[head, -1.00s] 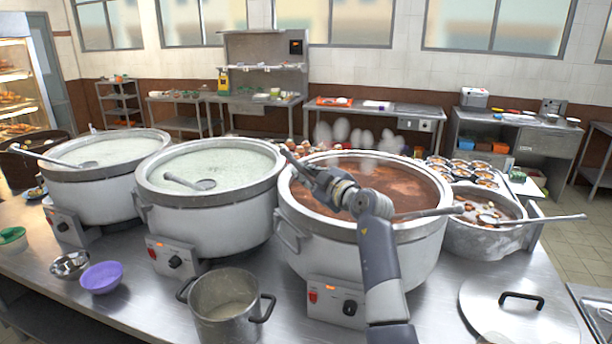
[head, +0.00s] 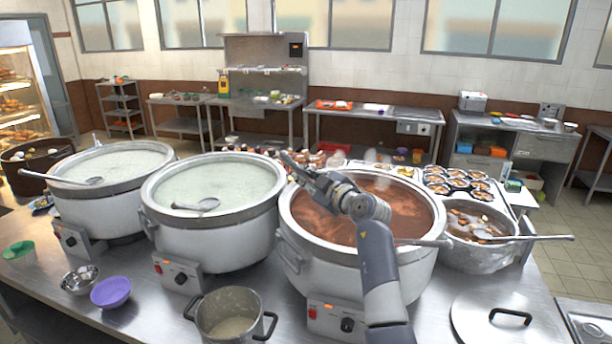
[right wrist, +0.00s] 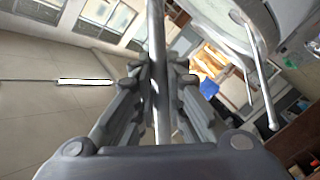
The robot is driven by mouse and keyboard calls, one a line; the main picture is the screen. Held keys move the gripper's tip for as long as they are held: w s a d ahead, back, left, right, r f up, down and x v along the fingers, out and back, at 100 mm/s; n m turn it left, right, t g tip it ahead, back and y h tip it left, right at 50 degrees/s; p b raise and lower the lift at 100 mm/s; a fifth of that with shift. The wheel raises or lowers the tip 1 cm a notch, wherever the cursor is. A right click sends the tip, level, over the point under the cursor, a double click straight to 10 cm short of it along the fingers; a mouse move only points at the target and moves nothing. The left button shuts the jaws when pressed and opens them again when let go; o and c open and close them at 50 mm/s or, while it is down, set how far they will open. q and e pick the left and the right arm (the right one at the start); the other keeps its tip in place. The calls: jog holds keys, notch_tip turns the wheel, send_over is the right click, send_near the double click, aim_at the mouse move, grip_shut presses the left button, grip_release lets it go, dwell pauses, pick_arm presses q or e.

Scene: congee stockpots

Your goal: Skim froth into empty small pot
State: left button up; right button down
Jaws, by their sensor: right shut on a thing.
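My right gripper (head: 297,166) reaches up-left over the large pot of brown liquid (head: 290,262). In the right wrist view it is shut on a thin grey rod (right wrist: 155,40), which looks like a ladle handle; its far end is out of view. The small two-handled pot (head: 205,330) stands in front on the counter, with something pale at its bottom. A handle (head: 425,242) sticks out right over the brown pot's rim; my arm hides its other end. Two large pots of pale liquid, the middle (head: 205,235) and the left (head: 100,208), each hold a ladle. My left gripper is out of view.
A metal basin (head: 478,258) with a ladle stands right of the brown pot. A lid (head: 480,325) lies at front right. A purple bowl (head: 110,292) and a steel bowl (head: 78,283) sit at front left. Several filled cups (head: 455,182) stand behind.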

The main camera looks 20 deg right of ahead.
notch_tip(320, 180, up, 5)
jog(key=p, duration=0.4)
jog(key=shift+r, duration=1.15)
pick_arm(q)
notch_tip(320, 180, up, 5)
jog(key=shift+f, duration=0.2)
pick_arm(e)
jog(key=shift+f, duration=0.1)
